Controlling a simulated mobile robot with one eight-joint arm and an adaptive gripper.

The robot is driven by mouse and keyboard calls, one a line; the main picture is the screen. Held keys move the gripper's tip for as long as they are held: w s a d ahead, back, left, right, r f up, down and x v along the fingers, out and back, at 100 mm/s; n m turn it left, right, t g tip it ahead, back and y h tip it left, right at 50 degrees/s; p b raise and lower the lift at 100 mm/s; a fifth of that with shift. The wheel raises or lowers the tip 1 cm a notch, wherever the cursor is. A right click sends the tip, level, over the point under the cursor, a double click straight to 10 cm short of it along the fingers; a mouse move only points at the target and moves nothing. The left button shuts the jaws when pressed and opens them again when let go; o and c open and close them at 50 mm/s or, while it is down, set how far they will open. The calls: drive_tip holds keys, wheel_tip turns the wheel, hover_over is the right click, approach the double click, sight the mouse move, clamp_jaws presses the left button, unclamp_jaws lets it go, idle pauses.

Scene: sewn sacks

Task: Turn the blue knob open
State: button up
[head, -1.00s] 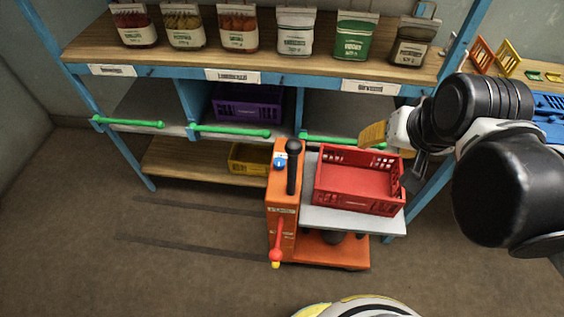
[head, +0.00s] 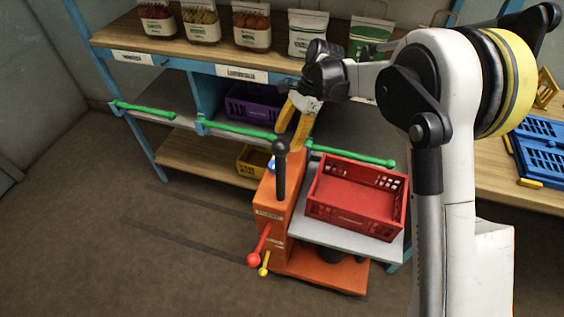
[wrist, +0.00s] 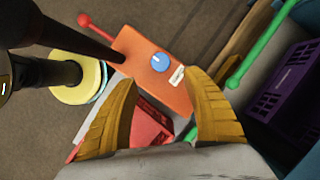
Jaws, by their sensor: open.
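The blue knob (wrist: 160,62) sits on the top face of an orange lift cart (wrist: 152,75), with a white label beside it. In the head view the knob (head: 271,165) shows as a small blue spot behind the black lever handle (head: 281,170). My gripper (head: 291,122) has yellow fingers, open and pointing down, above the cart's top. In the wrist view my gripper (wrist: 165,95) has its two fingers spread apart with nothing between them; the knob lies beyond the fingertips, not touched.
A red crate (head: 322,213) rests on the cart's grey platform (head: 378,251). Shelving with green rails (head: 240,130) stands close behind. A purple crate (head: 234,109) is on a shelf. The floor at left (head: 110,260) is clear.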

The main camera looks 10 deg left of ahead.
sight(274, 164)
drive_tip(key=b+x, duration=0.4)
drive_tip(key=x, duration=0.7)
drive_tip(key=shift+s+a+f, duration=0.1)
drive_tip(key=shift+a+f, duration=0.05)
drive_tip(key=shift+f, duration=0.1)
drive_tip(key=c, duration=1.2)
